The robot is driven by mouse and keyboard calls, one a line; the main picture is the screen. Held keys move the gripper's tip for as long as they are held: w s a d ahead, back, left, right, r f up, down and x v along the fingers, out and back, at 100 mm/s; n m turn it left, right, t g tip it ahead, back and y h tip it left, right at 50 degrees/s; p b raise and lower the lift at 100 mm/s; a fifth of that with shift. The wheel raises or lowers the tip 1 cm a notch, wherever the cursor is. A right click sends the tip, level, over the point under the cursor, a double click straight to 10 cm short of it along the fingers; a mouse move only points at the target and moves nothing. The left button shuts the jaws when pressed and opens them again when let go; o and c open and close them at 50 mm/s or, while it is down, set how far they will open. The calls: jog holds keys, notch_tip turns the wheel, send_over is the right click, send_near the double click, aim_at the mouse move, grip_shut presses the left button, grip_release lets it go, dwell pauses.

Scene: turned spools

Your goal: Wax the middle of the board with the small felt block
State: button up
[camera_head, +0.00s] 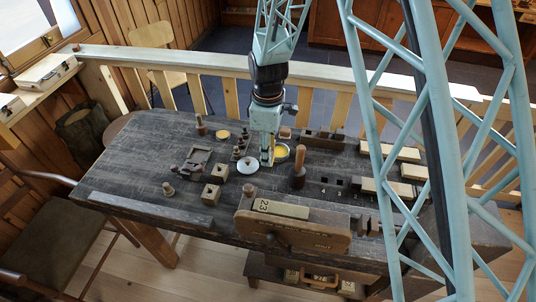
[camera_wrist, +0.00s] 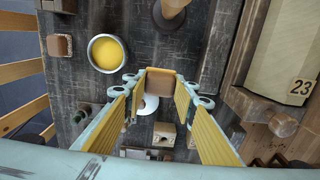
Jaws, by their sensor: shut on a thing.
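My gripper (camera_wrist: 160,88) is shut on a small brown block (camera_wrist: 160,80), held between the tips of its yellow-padded fingers. In the head view my gripper (camera_head: 267,160) is low over the dark workbench, beside a round tin of yellow wax (camera_head: 281,153). The tin (camera_wrist: 107,53) is open, left of and above the held block in the wrist view. A pale board marked 23 (camera_head: 281,208) lies at the bench's front; it also shows in the wrist view (camera_wrist: 290,55). I cannot tell whether the held block touches anything below.
A white disc (camera_head: 249,164) lies left of my gripper. An upright wooden handle (camera_head: 299,168) stands to the right. Another brown block (camera_head: 285,132) is behind. Wooden cubes (camera_head: 220,172), small turned pieces and pale planks (camera_head: 395,152) crowd the bench (camera_head: 135,165). Its left side has bare room.

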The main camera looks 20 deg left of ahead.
jog(key=shift+w+d+m, duration=0.3)
jog(key=shift+w+d, duration=0.15)
jog(key=shift+d, duration=0.15)
jog(key=w+d+m+b, duration=0.2)
jog(key=w+d+m, duration=0.2)
jog(key=d, duration=0.8)
jog(key=w+d+f+m+b, duration=0.1)
jog(key=w+d+m+b, duration=0.2)
jog(key=w+d+m, duration=0.2)
jog(key=w+d+f+m+b, duration=0.1)
jog(key=w+d+m, duration=0.3)
jog(key=d, duration=1.5)
jog(key=shift+w+d+m+b, duration=0.4)
jog(key=shift+m+b, duration=0.3)
jog(key=shift+m, duration=1.7)
jog(key=shift+d, duration=0.1)
